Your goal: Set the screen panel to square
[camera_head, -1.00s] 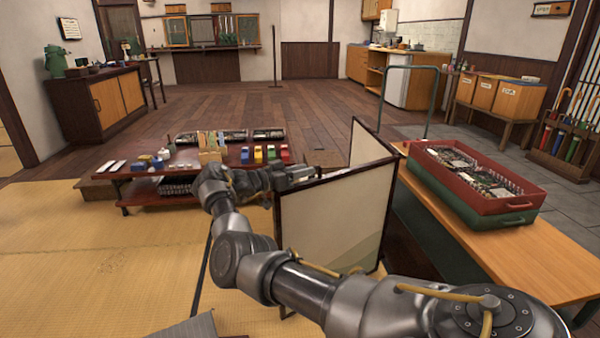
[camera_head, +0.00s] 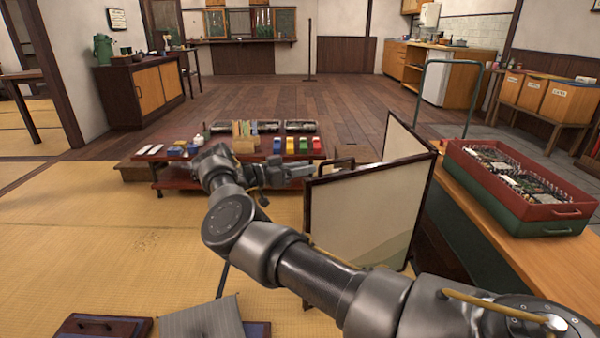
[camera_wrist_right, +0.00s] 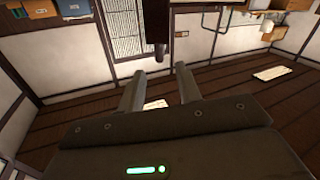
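The folding screen has cream leaves in thin dark frames. Its front panel (camera_head: 362,212) faces me and its back panel (camera_head: 403,142) runs away from the right edge at an angle. Both stand upright on the floor. My right gripper (camera_head: 305,170) is at the front panel's upper left edge; I cannot tell whether it touches. In the right wrist view its two fingers (camera_wrist_right: 159,78) stand apart with a gap between them. A dark post (camera_wrist_right: 160,48) shows just beyond the fingertips. A dark handle-like loop (camera_head: 336,164) shows behind the panel's top. My left gripper is out of view.
A low red table (camera_head: 170,172) with small coloured items stands behind my right arm. A wooden bench (camera_head: 490,225) at the right bears a red and green crate (camera_head: 555,226). Dark trays (camera_head: 105,325) lie at the bottom left.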

